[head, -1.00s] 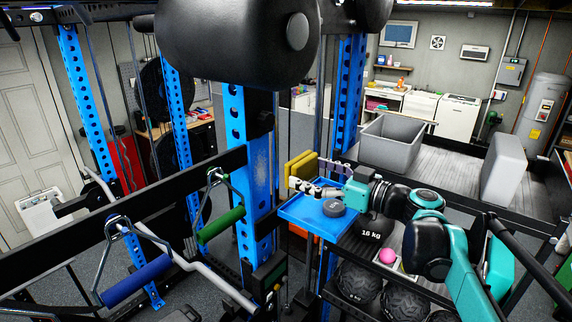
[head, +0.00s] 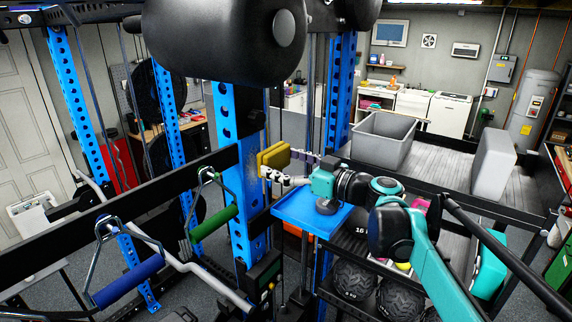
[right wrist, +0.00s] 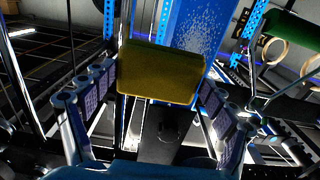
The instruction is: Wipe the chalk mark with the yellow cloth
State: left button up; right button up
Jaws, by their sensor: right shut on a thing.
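The yellow cloth (head: 273,155) is a thick block-like pad in my right gripper (head: 268,173). In the right wrist view the cloth (right wrist: 160,75) sits between the two fingers (right wrist: 158,98), which are shut on it. The chalk mark (head: 254,160) is a pale speckled patch on the blue rack upright, just left of the cloth. In the right wrist view the chalk mark (right wrist: 203,32) shows above and beyond the cloth, partly hidden by it. I cannot tell whether the cloth touches the upright. My left gripper is not in view.
A blue tray (head: 290,212) with a dark grey round weight (head: 326,208) lies under my right forearm. A green-handled grip (head: 213,222) and a blue-handled grip (head: 128,280) hang at the left. A black bar crosses before the upright. A grey bin (head: 385,140) stands behind.

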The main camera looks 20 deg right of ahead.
jog(key=shift+w+a, duration=0.1)
jog(key=shift+w, duration=0.05)
dwell(0.3)
jog(key=shift+w+a, duration=0.2)
jog(key=shift+w, duration=0.1)
jog(key=shift+w+a, duration=0.35)
jog(key=shift+s, duration=0.1)
